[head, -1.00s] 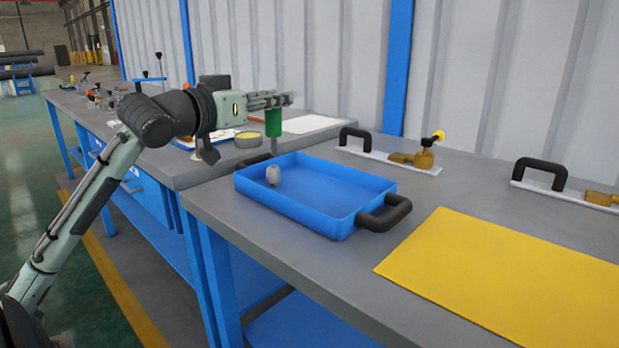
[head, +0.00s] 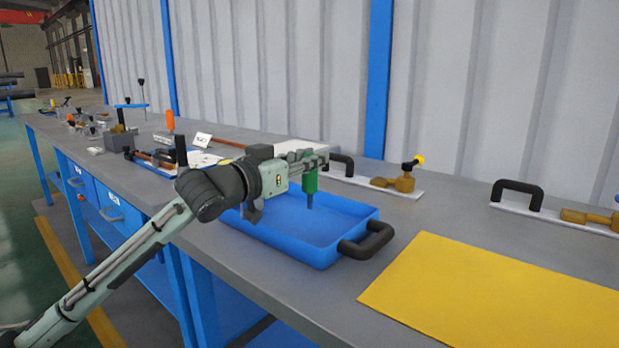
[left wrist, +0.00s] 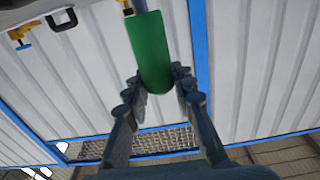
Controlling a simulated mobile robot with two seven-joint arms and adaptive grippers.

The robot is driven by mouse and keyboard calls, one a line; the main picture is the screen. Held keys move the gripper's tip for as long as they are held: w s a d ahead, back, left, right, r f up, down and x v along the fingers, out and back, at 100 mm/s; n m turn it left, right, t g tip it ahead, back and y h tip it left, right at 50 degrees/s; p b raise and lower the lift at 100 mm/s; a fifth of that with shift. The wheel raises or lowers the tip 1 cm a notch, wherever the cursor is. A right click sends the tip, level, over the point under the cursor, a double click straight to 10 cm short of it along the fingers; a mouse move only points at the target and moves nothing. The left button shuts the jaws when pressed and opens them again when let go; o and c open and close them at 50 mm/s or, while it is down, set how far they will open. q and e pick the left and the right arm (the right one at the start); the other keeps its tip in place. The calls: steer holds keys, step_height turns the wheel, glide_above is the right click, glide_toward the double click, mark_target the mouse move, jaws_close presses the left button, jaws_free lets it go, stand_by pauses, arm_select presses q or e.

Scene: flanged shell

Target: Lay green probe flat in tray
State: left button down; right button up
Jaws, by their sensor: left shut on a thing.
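The green probe (head: 310,181) hangs upright with its thin grey tip pointing down, over the blue tray (head: 281,243). My left gripper (head: 318,160) is shut on the probe's upper end and reaches in over the tray from the left. In the left wrist view, the green body of the probe (left wrist: 150,45) sits between the two fingers (left wrist: 158,82). The tip looks close to the tray floor, but I cannot tell whether it touches. My left wrist hides the tray's far left part. My right gripper is not in view.
A black handle (head: 368,240) stands at the tray's right end. A yellow mat (head: 490,290) lies to the right. Toggle clamps with black handles (head: 518,194) stand along the back. Tools and a small sign (head: 201,139) crowd the bench at left.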

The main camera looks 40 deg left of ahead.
mark_target(305, 180)
arm_select(q)
step_height(305, 180, down, 4)
steer(key=shift+f, duration=0.1)
steer(key=shift+b, duration=0.3)
steer(key=c, duration=1.3)
jaws_free()
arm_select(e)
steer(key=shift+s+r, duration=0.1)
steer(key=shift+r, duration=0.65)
arm_select(q)
steer(key=shift+s, duration=0.2)
steer(key=s, duration=0.7)
steer(key=s+a, duration=0.1)
steer(key=s, duration=0.3)
steer(key=shift+s, duration=0.3)
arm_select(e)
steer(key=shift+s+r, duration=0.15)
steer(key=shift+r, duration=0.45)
